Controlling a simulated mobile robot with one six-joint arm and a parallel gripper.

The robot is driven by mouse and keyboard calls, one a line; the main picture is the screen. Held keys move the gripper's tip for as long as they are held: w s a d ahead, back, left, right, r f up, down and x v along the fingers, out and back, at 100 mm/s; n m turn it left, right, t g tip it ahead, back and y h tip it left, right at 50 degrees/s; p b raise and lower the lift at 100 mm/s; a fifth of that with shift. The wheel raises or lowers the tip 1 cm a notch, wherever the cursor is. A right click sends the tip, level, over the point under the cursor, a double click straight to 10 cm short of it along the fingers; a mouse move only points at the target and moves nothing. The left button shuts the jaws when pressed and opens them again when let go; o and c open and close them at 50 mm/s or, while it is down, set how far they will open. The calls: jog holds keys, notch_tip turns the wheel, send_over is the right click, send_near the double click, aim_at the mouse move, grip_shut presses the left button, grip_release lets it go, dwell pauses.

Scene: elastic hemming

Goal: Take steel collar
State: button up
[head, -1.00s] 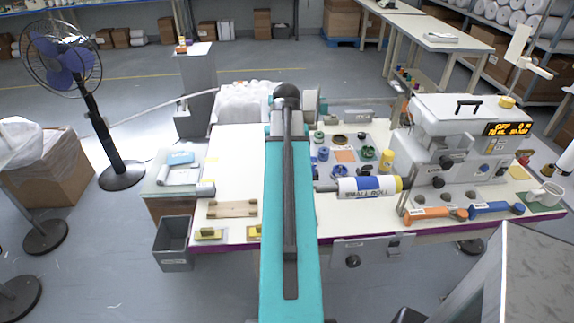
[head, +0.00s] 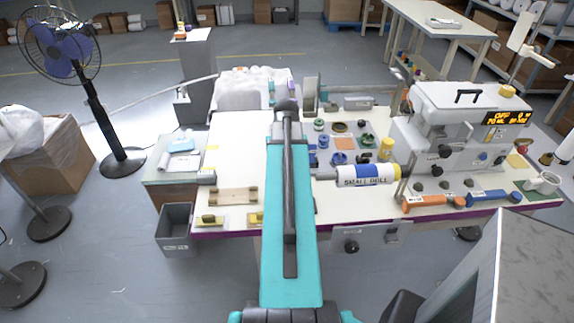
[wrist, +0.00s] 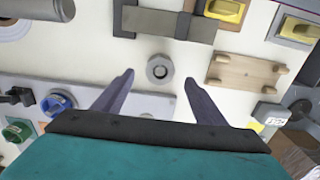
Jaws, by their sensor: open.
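The steel collar (wrist: 160,69) appears as a small grey ring with a dark hole in the wrist view, lying flat on the pale tabletop. My gripper (wrist: 159,77) is open, with one dark finger on each side of the collar in the picture. The fingers look apart from it, and I cannot tell their height above the table. In the head view my teal arm covers that part of the table, so the collar is hidden there.
A wooden rack (wrist: 245,75) lies right of the collar, with a grey and dark strip (wrist: 165,24) beyond. Blue (wrist: 57,103) and green (wrist: 17,130) parts sit at left. In the head view, a SMALL ROLL cylinder (head: 368,175) and a machine (head: 455,125) stand right of my arm.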

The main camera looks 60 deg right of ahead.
jog(key=shift+f+p, duration=0.45)
jog(key=shift+f, duration=2.1)
jog(key=c, duration=1.3)
jog(key=shift+o, duration=0.2)
jog(key=shift+r+p, duration=1.6)
jog(key=shift+r, duration=0.75)
notch_tip(320, 180, up, 4)
jog(key=p, duration=0.2)
jog(key=shift+f+p, duration=0.1)
jog(key=shift+p, duration=0.2)
